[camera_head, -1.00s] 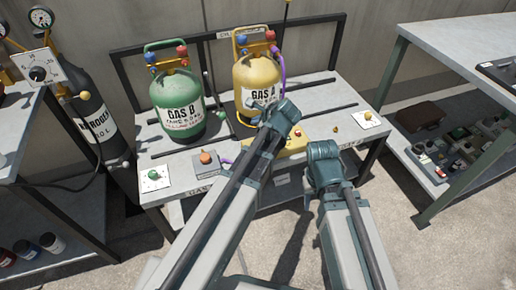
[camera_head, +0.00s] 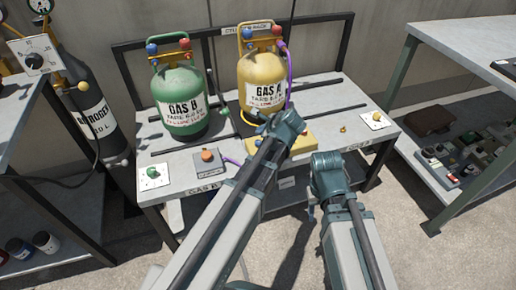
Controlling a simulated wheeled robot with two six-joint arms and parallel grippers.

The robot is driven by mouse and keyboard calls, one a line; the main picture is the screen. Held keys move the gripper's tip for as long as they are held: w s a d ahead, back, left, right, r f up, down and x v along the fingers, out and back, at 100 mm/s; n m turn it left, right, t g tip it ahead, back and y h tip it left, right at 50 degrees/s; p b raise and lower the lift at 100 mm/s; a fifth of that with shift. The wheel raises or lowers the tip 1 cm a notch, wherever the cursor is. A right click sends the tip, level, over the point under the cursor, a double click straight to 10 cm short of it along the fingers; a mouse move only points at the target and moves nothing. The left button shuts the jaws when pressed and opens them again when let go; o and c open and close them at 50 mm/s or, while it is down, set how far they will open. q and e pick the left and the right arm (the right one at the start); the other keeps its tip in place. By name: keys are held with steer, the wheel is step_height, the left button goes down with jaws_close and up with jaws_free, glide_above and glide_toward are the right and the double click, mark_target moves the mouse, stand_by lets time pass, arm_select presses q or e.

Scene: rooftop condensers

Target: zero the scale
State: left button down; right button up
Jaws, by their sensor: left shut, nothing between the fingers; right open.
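A yellow box (camera_head: 297,143), which looks like the scale's unit, sits on the grey bench in front of the yellow GAS A cylinder (camera_head: 262,78). My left wrist covers much of it, and no readout or button is legible. The cylinder stands on a dark plate, partly hidden. My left gripper (camera_head: 286,124) is over the box's left part; its fingers are mostly hidden behind the wrist, and it is shut with nothing held. I cannot tell whether it touches the box. My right gripper (camera_head: 318,192) is open and empty, in front of the bench's front edge.
A green GAS B cylinder (camera_head: 182,98) stands at the bench's left. A green knob (camera_head: 153,172) and an orange knob (camera_head: 207,155) sit on front plates; another plate (camera_head: 376,120) is at right. A nitrogen cylinder (camera_head: 95,120) stands left. A shelf table (camera_head: 470,62) bounds the right.

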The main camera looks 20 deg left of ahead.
mark_target(260, 143)
arm_select(q)
steer(key=shift+f+b, duration=0.75)
steer(key=shift+f, duration=0.55)
arm_select(e)
steer(key=shift+f, duration=1.3)
arm_select(q)
steer(key=shift+f, duration=0.15)
arm_select(e)
steer(key=shift+f, duration=0.15)
arm_select(q)
steer(key=shift+f+b, duration=0.25)
steer(key=shift+b, duration=0.15)
arm_select(e)
steer(key=shift+f, duration=0.25)
arm_select(q)
steer(key=shift+f+b, duration=0.6)
arm_select(e)
steer(key=shift+f, duration=0.6)
arm_select(q)
steer(key=shift+r, duration=0.15)
arm_select(e)
steer(key=shift+r, duration=0.15)
arm_select(q)
steer(key=shift+r+p, duration=0.9)
steer(key=shift+p, duration=0.1)
arm_select(e)
steer(key=shift+r, duration=0.9)
